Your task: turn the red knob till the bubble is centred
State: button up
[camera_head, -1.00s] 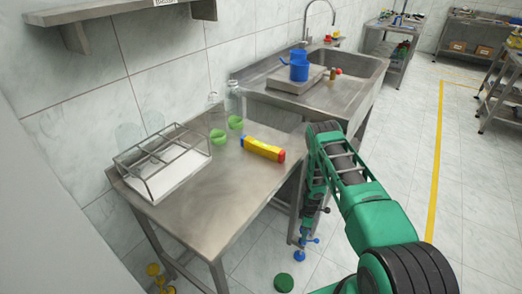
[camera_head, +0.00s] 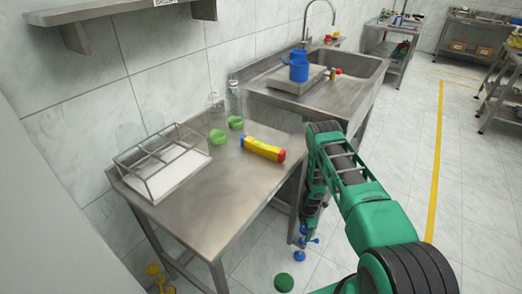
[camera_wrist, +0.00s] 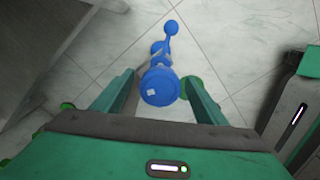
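A yellow bar, probably the level (camera_head: 262,149), lies on the steel table (camera_head: 215,215), with a red end and a blue end. Its bubble is too small to make out. I see no clearly red knob by the table. A blue piece with a round head and ball-ended arms (camera_wrist: 160,87) stands low by the table's near right leg; it also shows in the head view (camera_head: 299,256). My gripper (camera_wrist: 160,78) points down over it, open, with one finger on each side of the blue head. I cannot tell whether they touch it.
A wire rack (camera_head: 165,165) and green cups (camera_head: 217,136) stand on the table. Yellow knobs (camera_head: 153,270) are low at the left leg. A green disc (camera_head: 284,283) lies on the floor. The sink bench (camera_head: 290,95) is behind. Floor on the right is clear.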

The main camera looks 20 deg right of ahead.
jog(key=shift+r, duration=3.5)
